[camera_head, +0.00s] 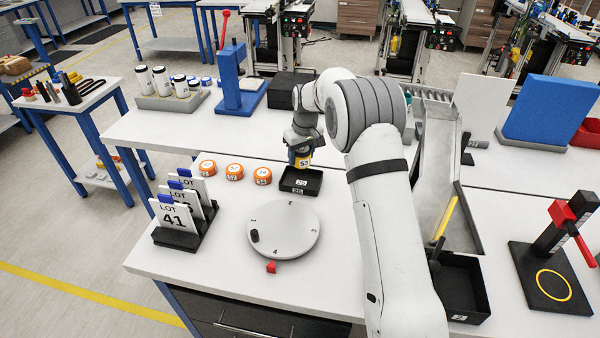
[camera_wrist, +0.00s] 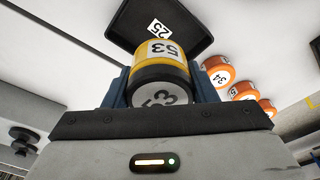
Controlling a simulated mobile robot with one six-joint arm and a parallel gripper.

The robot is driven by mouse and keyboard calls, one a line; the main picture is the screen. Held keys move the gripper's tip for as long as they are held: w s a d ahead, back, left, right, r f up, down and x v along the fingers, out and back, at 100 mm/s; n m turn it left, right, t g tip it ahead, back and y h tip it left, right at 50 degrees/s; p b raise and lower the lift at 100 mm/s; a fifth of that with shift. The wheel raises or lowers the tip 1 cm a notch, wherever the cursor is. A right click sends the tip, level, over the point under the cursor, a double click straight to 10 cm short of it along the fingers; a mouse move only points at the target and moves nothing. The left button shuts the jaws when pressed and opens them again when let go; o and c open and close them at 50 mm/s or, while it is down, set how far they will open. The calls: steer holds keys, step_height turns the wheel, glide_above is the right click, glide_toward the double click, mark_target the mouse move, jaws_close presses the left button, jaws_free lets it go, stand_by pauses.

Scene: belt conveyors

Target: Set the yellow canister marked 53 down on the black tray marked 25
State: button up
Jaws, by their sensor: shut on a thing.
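The yellow canister marked 53 (camera_head: 302,159) is held upright in my gripper (camera_head: 301,149), just above the black tray marked 25 (camera_head: 299,190). The canister also shows in the wrist view (camera_wrist: 161,62), yellow with a dark band and a white label reading 53. My gripper (camera_wrist: 160,90) has its blue fingers closed on the canister's two sides. The black tray (camera_wrist: 190,40) with its white 25 label lies beyond the canister in the wrist view. Whether the canister's base touches the tray floor cannot be told. The tray looks otherwise empty.
Orange-and-white round canisters (camera_head: 234,172) stand left of the tray. A round numbered disc (camera_head: 284,230) lies in front of it. A rack of LOT cards (camera_head: 180,222) stands at the left front. A metal chute (camera_head: 435,170) is to the right.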

mark_target(300, 181)
step_height(300, 181, down, 4)
steer(key=shift+w+r+p, duration=0.1)
steer(key=shift+p, duration=0.35)
steer(key=shift+s+f+p, duration=0.15)
steer(key=shift+f+p, duration=0.05)
steer(key=shift+f, duration=0.9)
steer(key=shift+s+f+p, duration=0.1)
steer(key=shift+f+p, duration=0.1)
steer(key=shift+f, duration=0.85)
steer(key=o, duration=0.9)
steer(key=shift+c, duration=0.2)
